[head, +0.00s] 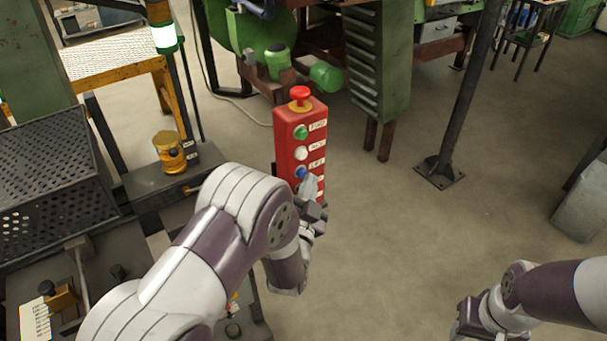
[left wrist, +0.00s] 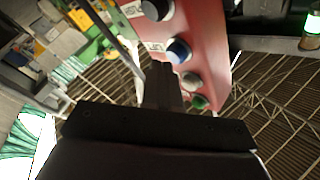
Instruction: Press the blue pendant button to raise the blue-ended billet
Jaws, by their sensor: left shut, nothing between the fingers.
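The red pendant box (head: 287,150) hangs upright in the middle of the head view, with a green, a white and a blue button below a red mushroom knob. The blue pendant button (head: 301,172) is also in the left wrist view (left wrist: 179,50). My left gripper (head: 312,186) is shut and empty, its tips at or just in front of the blue button. In the left wrist view its fingers (left wrist: 162,80) end close beside that button; contact cannot be told. My right gripper (head: 469,316) is low at the right, its fingers unclear. I cannot make out the blue-ended billet.
A black perforated box (head: 60,190) and a bench with a yellow cylinder (head: 170,150) stand at the left. Green machinery (head: 375,70) is behind the pendant. A dark post (head: 465,95) stands right of it. The floor between is clear.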

